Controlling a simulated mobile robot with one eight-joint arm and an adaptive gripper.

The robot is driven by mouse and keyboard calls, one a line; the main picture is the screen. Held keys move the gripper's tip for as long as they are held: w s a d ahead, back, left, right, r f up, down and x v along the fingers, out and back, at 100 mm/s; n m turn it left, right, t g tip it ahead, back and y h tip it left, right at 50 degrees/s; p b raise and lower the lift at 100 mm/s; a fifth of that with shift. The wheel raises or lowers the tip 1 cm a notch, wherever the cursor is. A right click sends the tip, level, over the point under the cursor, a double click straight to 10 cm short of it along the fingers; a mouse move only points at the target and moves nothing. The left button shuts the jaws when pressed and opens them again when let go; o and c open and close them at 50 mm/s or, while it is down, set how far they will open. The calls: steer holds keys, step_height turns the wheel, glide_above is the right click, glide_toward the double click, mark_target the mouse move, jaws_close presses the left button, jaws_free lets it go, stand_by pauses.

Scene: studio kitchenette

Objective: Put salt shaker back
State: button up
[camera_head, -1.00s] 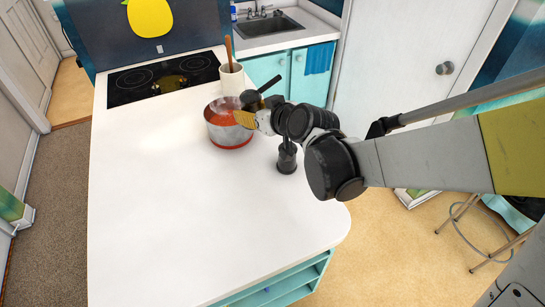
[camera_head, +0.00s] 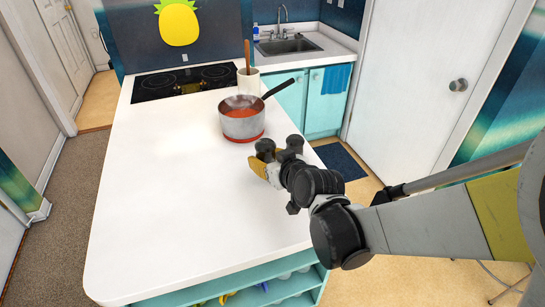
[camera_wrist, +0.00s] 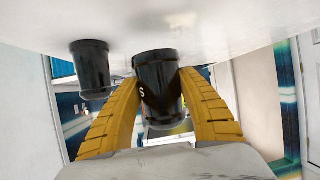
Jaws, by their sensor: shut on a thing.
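My gripper (camera_head: 260,168) is shut on a black shaker marked S (camera_wrist: 157,88), the salt shaker. In the wrist view, which is upside down, the yellow fingers press on its two sides. Its base is at or very near the white counter (camera_head: 160,200); I cannot tell whether it touches. In the head view the salt shaker (camera_head: 265,147) is upright and partly hidden by my gripper. A second black shaker (camera_wrist: 91,68) stands beside it on the counter, a small gap apart. In the head view its dark top (camera_head: 295,142) shows behind my wrist.
A steel pot (camera_head: 242,123) with red contents stands behind the shakers, its handle pointing right. A white crock (camera_head: 249,82) with a wooden utensil and a black cooktop (camera_head: 180,83) are farther back. The counter's left and front are clear.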

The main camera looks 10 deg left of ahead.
mark_target(263, 181)
steer(key=shift+a+f, duration=0.45)
steer(key=shift+a, duration=0.15)
steer(key=shift+f+b, duration=1.25)
steer(key=shift+f, duration=0.6)
steer(key=shift+f, duration=0.1)
steer(key=shift+f, duration=0.15)
steer(key=o, duration=1.2)
